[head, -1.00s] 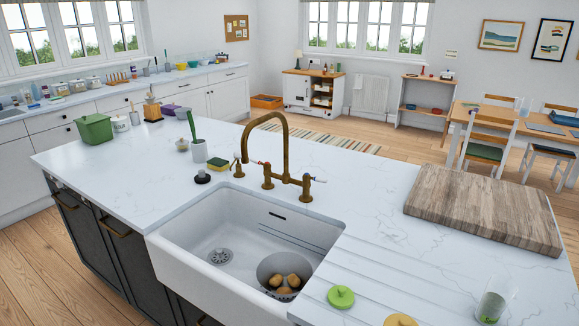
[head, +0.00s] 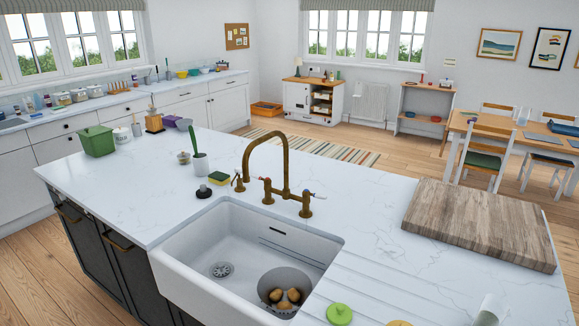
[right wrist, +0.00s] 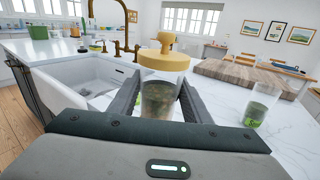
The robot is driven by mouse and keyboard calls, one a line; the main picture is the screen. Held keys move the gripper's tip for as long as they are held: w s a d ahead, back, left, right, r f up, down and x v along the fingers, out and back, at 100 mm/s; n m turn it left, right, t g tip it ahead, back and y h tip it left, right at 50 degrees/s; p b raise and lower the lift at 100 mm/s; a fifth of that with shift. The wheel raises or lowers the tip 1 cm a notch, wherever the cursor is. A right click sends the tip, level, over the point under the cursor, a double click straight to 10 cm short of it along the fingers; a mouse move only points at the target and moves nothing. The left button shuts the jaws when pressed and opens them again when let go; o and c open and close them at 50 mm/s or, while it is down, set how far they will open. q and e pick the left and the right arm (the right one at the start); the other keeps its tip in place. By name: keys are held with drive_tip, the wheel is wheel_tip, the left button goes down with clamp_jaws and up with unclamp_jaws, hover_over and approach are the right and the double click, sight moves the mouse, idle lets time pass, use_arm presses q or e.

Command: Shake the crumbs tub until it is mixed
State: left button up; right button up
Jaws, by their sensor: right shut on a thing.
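A clear tub with a yellow knobbed lid (right wrist: 163,57) stands upright between the two dark fingers of my right gripper (right wrist: 158,98) in the right wrist view. The gripper is shut on it. Brownish-green crumb-like stuff fills its lower part, and I see no readable label on it. In the head view only a sliver of the yellow lid (head: 398,323) shows at the bottom edge; the rest of the tub and the right gripper are out of frame. My left gripper is not in view.
A second clear tub with a green label (right wrist: 259,107) stands to the right on the white worktop, near the wooden board (head: 482,222). A green lid (head: 339,314) lies on the draining grooves. The sink (head: 183,253), holding a bowl of potatoes, and a brass tap (head: 283,165) are to the left.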

drive_tip(key=shift+f, duration=0.1)
wheel_tip(320, 180, down, 4)
drive_tip(key=b, duration=0.3)
drive_tip(key=shift+f, duration=0.25)
drive_tip(key=shift+r, duration=0.15)
idle(0.7)
wheel_tip(320, 180, up, 4)
drive_tip(key=p, duration=0.4)
drive_tip(key=shift+r+p, duration=0.25)
drive_tip(key=shift+p, duration=0.05)
drive_tip(key=shift+f, duration=0.1)
wheel_tip(320, 180, down, 5)
drive_tip(key=b, duration=0.3)
drive_tip(key=shift+b, duration=0.35)
drive_tip(key=shift+r, duration=0.25)
